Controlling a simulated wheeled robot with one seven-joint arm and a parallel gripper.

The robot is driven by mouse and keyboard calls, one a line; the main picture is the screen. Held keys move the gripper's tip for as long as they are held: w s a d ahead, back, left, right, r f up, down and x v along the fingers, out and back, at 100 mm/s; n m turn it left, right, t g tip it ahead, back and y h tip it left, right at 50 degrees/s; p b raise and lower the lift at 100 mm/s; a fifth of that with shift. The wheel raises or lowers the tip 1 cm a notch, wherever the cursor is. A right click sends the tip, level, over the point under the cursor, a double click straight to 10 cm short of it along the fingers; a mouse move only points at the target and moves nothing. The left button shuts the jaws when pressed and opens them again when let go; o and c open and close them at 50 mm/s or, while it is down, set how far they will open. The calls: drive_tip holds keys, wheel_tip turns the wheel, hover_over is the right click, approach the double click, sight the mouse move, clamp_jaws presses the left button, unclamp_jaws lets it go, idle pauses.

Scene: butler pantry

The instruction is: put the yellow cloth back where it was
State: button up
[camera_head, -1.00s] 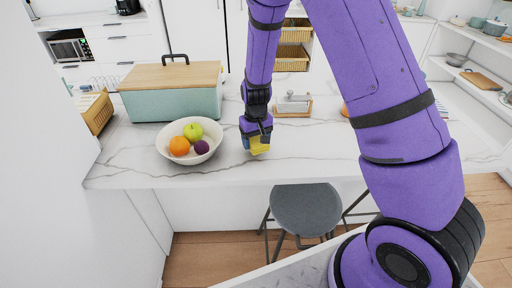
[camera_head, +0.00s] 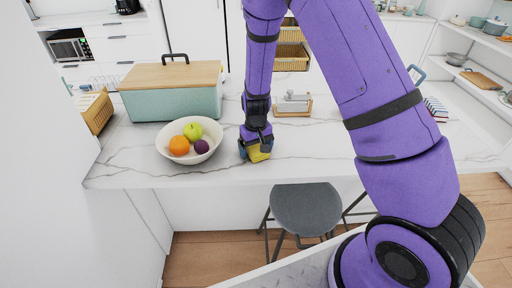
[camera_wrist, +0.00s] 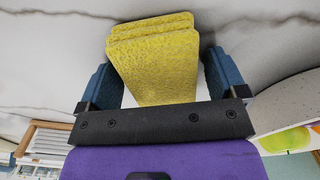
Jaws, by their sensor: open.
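The yellow cloth (camera_head: 258,156) is a folded, textured pad near the front edge of the marble counter, right of the fruit bowl. In the wrist view the cloth (camera_wrist: 155,60) shows its stacked layers and appears to lie on the marble. My gripper (camera_head: 256,148) points down over it. In the wrist view my gripper (camera_wrist: 163,72) is open, with one blue finger on each side of the cloth and a visible gap beside it. The cloth's near end is hidden by the gripper's black bar.
A white bowl (camera_head: 165,150) with fruit stands close left of my gripper. A teal bread box (camera_head: 170,103) with a wooden lid is behind it. A small wooden caddy (camera_head: 293,113) stands behind right. A grey stool (camera_head: 305,209) is below the counter. Bare marble lies right of the cloth.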

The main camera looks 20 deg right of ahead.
drive_tip(key=shift+r, duration=0.1)
wheel_tip(320, 180, up, 13)
wheel_tip(320, 180, up, 18)
drive_tip(key=t+y, duration=0.1)
drive_tip(key=t, duration=0.1)
hover_over(256, 146)
drive_tip(key=s+d, duration=0.4)
drive_tip(key=s, duration=0.7)
drive_tip(key=s+d+r+t, duration=0.1)
drive_tip(key=s+r, duration=0.1)
drive_tip(key=s, duration=0.4)
drive_tip(key=s+d+r+t, duration=0.1)
drive_tip(key=s+r, duration=0.2)
drive_tip(key=s, duration=0.3)
drive_tip(key=s+d+r+m+t+h, duration=0.1)
drive_tip(key=s+r, duration=0.2)
drive_tip(key=s, duration=0.3)
